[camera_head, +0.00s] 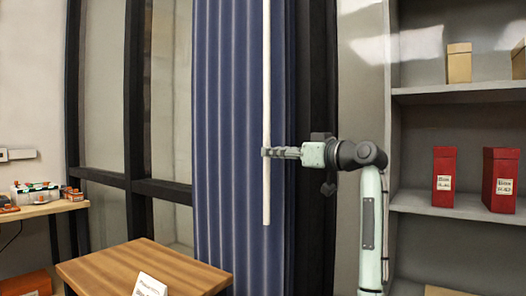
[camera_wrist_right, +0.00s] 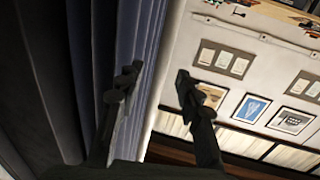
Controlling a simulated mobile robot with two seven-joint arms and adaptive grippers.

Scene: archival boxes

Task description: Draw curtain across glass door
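The blue pleated curtain (camera_head: 225,150) hangs bunched in a narrow stack at the right side of the glass door (camera_head: 165,110). A long white wand (camera_head: 267,70) hangs upright in front of it. My right gripper (camera_head: 268,152) comes in from the right at the wand's lower part, its fingertips overlapping the wand. In the right wrist view the two fingers of my right gripper (camera_wrist_right: 158,78) stand apart, with the curtain (camera_wrist_right: 125,35) behind the left finger. A pale strip passes between them; I cannot tell whether it is the wand. My left gripper is not in view.
A wooden table (camera_head: 145,268) with a white card (camera_head: 150,285) stands in front of the door. A side bench (camera_head: 40,209) with small items is at the left. Grey shelves (camera_head: 450,205) with red boxes (camera_head: 444,176) stand at the right, behind my right arm.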

